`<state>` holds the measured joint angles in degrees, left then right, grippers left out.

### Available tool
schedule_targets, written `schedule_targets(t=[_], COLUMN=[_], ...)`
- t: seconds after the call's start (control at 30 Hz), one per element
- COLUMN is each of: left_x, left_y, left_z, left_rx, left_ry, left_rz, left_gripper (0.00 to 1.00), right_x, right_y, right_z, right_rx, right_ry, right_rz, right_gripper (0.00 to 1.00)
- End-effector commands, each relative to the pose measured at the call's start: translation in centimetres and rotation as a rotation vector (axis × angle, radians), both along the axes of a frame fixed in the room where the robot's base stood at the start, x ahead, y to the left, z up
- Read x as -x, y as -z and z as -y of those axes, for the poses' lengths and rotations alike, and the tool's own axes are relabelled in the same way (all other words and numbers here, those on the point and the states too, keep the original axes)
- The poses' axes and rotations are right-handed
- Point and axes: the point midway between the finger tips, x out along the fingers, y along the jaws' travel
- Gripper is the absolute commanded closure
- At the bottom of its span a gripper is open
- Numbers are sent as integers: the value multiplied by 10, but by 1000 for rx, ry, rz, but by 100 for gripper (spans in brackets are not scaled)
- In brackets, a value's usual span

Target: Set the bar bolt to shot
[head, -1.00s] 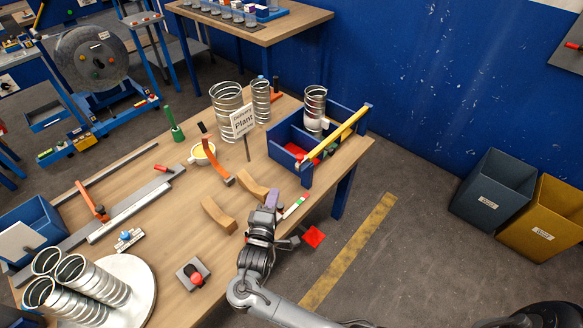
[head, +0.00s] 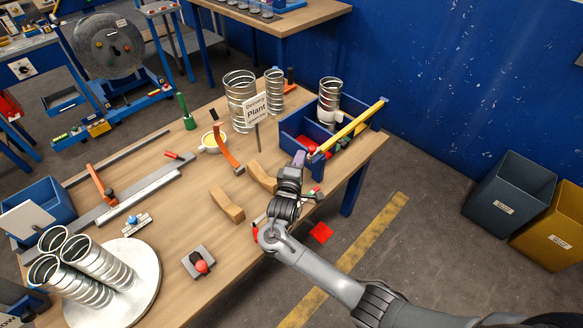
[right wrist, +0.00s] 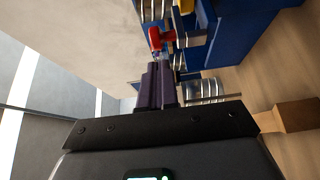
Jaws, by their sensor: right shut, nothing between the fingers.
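My right gripper (head: 299,158) is shut and empty, its purple fingers held beside the near corner of the blue bin (head: 299,146). In the right wrist view the shut fingers (right wrist: 157,70) point at a small red part (right wrist: 160,38) with grey metal pieces beside it, close to the bin's blue wall (right wrist: 235,30). This may be the bar bolt's handle; I cannot tell for sure, nor its position. A gap seems to lie between fingertips and red part, but contact cannot be judged. My left gripper is not in view.
A yellow bar (head: 353,124) lies across the bin, with a spiral duct (head: 329,96) standing inside. A delivery sign (head: 256,109), wooden blocks (head: 227,204) and a red-knobbed box (head: 198,262) are on the table.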

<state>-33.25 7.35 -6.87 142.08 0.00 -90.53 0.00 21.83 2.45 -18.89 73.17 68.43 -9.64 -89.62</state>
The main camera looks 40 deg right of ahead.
Motion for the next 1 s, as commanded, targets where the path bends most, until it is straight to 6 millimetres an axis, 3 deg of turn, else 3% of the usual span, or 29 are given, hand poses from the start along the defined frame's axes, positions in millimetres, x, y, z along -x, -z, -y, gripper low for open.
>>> schedule_targets(t=[0.2, 0.63, 0.9, 1.0], left_x=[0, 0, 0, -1], left_y=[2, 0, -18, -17], left_z=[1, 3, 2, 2], left_rx=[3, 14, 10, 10], left_ry=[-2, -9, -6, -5], left_rz=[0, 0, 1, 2], left_gripper=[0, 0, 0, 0], right_x=[2, 2, -4, -4], right_y=[1, 0, -3, 0], right_z=[13, 16, 52, 55], right_rx=[1, 1, 3, 1], right_ry=[1, 1, 1, 1], right_rz=[-1, -2, -2, -1], right_gripper=[100, 100, 100, 100])
